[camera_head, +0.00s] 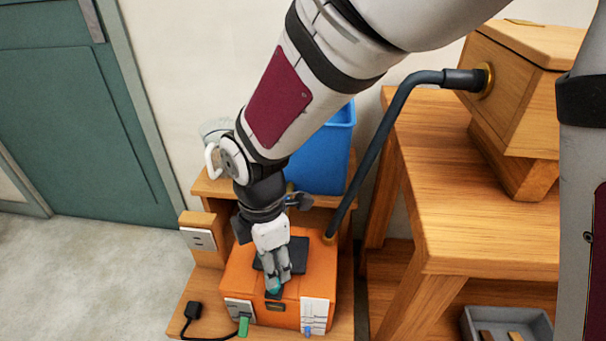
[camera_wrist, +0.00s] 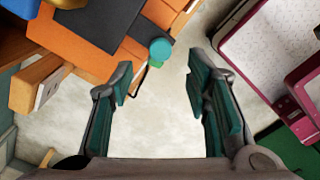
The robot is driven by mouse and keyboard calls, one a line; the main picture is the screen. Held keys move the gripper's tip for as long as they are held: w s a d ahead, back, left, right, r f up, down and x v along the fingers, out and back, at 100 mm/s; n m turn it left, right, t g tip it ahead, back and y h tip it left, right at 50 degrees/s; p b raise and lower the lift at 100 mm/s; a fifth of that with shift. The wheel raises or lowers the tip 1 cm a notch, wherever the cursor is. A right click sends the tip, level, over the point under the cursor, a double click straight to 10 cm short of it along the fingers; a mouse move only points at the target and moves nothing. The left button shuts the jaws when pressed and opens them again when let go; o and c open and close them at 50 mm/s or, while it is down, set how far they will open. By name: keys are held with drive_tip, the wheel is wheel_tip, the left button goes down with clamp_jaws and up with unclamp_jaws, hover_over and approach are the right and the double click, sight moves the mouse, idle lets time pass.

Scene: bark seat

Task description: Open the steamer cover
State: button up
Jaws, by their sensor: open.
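The steamer is an orange box (camera_head: 240,275) low on a wooden stand. A dark flat cover (camera_head: 298,250) lies on its top and looks closed. In the wrist view the orange top (camera_wrist: 60,80) and dark cover (camera_wrist: 100,22) show at upper left, with a round teal knob (camera_wrist: 160,49) at the cover's edge. My gripper (camera_head: 275,282) points down over the front edge of the box. In the wrist view my gripper (camera_wrist: 160,75) is open and empty, its teal-padded fingers apart, with the knob just beyond the gap. Contact cannot be told.
A dark hose (camera_head: 372,155) rises from the box to a wooden chest (camera_head: 515,95) on a bench (camera_head: 490,220) at right. A blue bin (camera_head: 325,150) stands behind. A black cable (camera_head: 192,312) lies at front left. Floor (camera_head: 90,275) at left is clear.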

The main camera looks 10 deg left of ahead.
wheel_tip(320, 180, down, 6)
drive_tip(key=shift+b, duration=0.85)
drive_tip(key=shift+a, duration=0.1)
clamp_jaws()
